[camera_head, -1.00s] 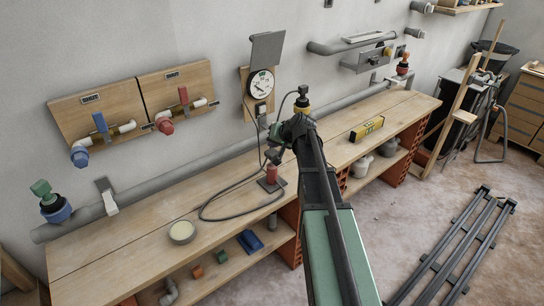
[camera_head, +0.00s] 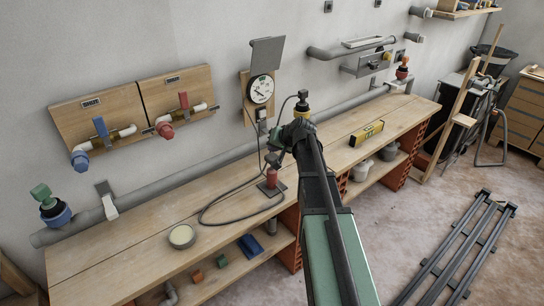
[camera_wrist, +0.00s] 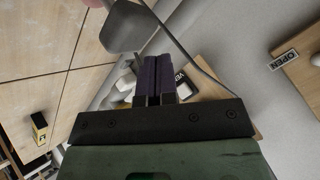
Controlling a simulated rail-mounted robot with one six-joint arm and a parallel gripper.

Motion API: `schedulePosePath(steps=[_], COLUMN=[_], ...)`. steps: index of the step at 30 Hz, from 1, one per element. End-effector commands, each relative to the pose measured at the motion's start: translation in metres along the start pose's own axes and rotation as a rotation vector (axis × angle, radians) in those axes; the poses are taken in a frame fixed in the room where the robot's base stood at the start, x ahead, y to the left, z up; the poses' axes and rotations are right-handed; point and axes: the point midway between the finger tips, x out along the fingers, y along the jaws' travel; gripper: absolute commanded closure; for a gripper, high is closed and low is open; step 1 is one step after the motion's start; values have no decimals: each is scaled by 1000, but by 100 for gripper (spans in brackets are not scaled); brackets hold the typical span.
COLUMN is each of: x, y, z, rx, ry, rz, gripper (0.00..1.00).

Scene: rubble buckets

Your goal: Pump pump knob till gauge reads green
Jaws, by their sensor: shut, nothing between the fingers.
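The round white gauge (camera_head: 261,89) hangs on a wooden board on the wall. Its needle is too small to read against any green band. The red pump (camera_head: 271,178) stands on a small grey plate on the bench, with a black hose running from it. My gripper (camera_head: 273,159) is just above the pump and partly hides its top, so I cannot tell whether they touch. In the wrist view the dark purple fingers (camera_wrist: 154,80) are pressed together with nothing between them. A grey plate (camera_wrist: 125,28) shows beyond them, beside a thin cable.
A round tin (camera_head: 182,236) sits at the left. Two valve boards (camera_head: 99,124) are on the wall. A valve with a black top (camera_head: 303,103) stands behind my arm. The bench's left half is mostly clear.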

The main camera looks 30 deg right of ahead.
Motion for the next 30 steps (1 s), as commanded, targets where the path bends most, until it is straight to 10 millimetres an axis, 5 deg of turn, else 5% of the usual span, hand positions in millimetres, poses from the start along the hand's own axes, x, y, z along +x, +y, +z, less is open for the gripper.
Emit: schedulePosePath(steps=[30], x=[6], y=[4], z=[4], rx=[0], ry=[0], rz=[0], gripper=[100])
